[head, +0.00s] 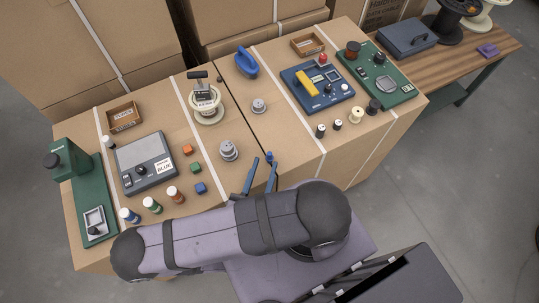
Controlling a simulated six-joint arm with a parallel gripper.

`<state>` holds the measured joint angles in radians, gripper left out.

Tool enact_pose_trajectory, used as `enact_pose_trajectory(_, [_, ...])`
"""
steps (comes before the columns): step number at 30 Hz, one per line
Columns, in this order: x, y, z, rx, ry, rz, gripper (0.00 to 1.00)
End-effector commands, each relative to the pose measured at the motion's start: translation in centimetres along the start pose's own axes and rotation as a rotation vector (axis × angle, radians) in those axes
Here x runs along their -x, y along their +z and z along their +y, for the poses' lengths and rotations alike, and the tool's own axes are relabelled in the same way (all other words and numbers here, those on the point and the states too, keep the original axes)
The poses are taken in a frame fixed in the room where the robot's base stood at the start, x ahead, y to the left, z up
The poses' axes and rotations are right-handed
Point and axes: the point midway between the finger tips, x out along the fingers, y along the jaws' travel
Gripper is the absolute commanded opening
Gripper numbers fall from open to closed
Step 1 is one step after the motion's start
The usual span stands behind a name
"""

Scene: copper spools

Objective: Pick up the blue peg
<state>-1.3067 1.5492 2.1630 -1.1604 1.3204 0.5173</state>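A small blue peg (269,156) stands on the cardboard surface near its front edge, right of the middle grey weights; its lower part is hidden by my gripper. My gripper (263,166) has two dark blue fingers, spread apart with a clear gap. The fingertips are just in front of the peg, with the peg close to the right fingertip. I cannot tell whether they touch. Nothing shows clamped between the fingers.
A blue cube (200,188), green cube (195,168) and orange cube (187,150) lie further left. Small spools (320,130) stand to the right. Bare cardboard lies around the peg.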

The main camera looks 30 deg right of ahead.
Motion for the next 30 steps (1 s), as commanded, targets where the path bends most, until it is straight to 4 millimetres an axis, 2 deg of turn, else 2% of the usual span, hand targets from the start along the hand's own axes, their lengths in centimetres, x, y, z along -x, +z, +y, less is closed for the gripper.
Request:
enact_pose_trajectory(8, [-0.4,0.1,-0.1,0.0,-0.002,-0.001,0.34])
enact_pose_trajectory(22, [-4.3,-0.1,-0.4,0.001,-0.006,0.0,0.34])
enact_pose_trajectory(30, [-5.2,-0.3,-0.3,-0.001,0.0,0.001,0.34])
